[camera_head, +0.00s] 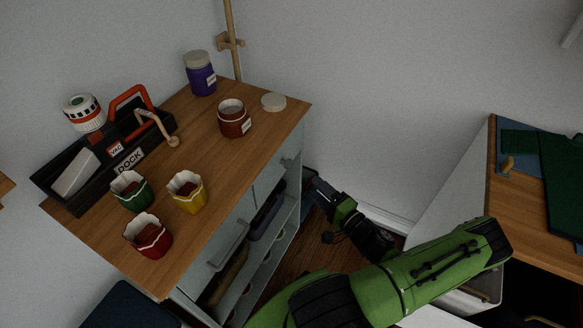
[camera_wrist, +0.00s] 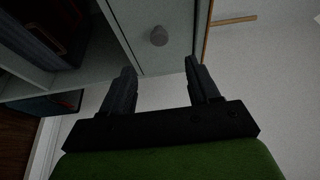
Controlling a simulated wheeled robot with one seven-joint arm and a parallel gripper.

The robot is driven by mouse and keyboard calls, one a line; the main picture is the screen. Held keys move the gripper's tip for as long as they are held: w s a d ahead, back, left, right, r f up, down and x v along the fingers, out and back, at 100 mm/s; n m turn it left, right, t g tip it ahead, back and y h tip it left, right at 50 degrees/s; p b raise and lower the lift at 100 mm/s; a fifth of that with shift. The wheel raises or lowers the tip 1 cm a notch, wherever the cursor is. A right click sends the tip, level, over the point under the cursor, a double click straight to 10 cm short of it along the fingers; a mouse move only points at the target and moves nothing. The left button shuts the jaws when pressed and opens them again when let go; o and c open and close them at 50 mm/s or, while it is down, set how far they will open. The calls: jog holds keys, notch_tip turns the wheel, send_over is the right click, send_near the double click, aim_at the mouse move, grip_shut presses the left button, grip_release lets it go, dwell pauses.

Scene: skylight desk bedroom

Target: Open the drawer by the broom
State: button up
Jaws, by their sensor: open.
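The broom's wooden pole (camera_head: 231,35) stands against the wall behind the cabinet; a wooden pole also shows in the wrist view (camera_wrist: 206,36). The drawer front (camera_head: 269,180) nearest the broom is pale grey, under the wooden top, and looks closed. In the wrist view a pale front (camera_wrist: 135,16) carries a round grey knob (camera_wrist: 158,36). My gripper (camera_wrist: 160,68) is open and empty, its fingers pointing toward the knob, which lies between and beyond the tips, apparently untouched. In the head view my gripper (camera_head: 319,189) is right of the cabinet's far end.
The cabinet top (camera_head: 220,190) holds jars, several cups and a black toolbox (camera_head: 105,160). Open shelves with dark bins (camera_head: 267,214) lie below the drawers. A desk (camera_head: 500,215) stands right; floor lies between.

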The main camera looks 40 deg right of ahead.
aim_at(290, 165)
jog(key=w, duration=0.3)
jog(key=w+b, duration=0.1)
jog(key=w, duration=0.7)
jog(key=shift+w+d, duration=0.15)
jog(key=shift+d, duration=0.1)
grip_shut()
